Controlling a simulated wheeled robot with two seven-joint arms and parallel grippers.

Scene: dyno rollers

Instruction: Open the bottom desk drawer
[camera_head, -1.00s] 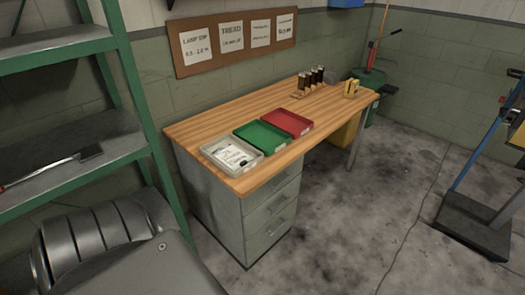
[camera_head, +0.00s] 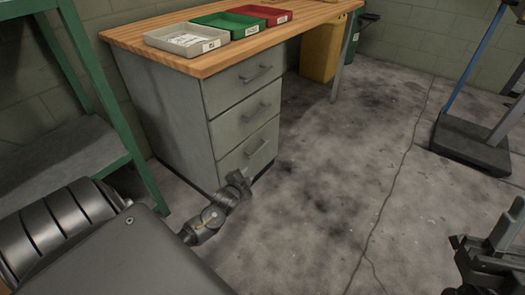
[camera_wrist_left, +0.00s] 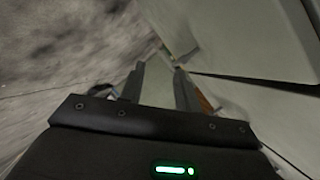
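The grey metal desk pedestal has three stacked drawers. The bottom drawer (camera_head: 233,163) sits flush with the fronts above it, and its bar handle (camera_head: 258,148) is visible. My left gripper (camera_head: 240,180) is low in front of the bottom drawer, just below and left of that handle. In the left wrist view the two fingers of my left gripper (camera_wrist_left: 160,70) are apart, with pale grey surfaces beyond them. Whether the fingertips touch the drawer or its handle is unclear. My right gripper (camera_head: 482,248) is at the right edge, far from the desk, and its finger gap is unclear.
The wooden desktop (camera_head: 160,33) holds grey, green and red trays. The middle drawer (camera_head: 245,118) and top drawer (camera_head: 243,82) are closed. A green shelf rack (camera_head: 110,165) stands left. A yellow bin (camera_head: 320,50) is under the desk.

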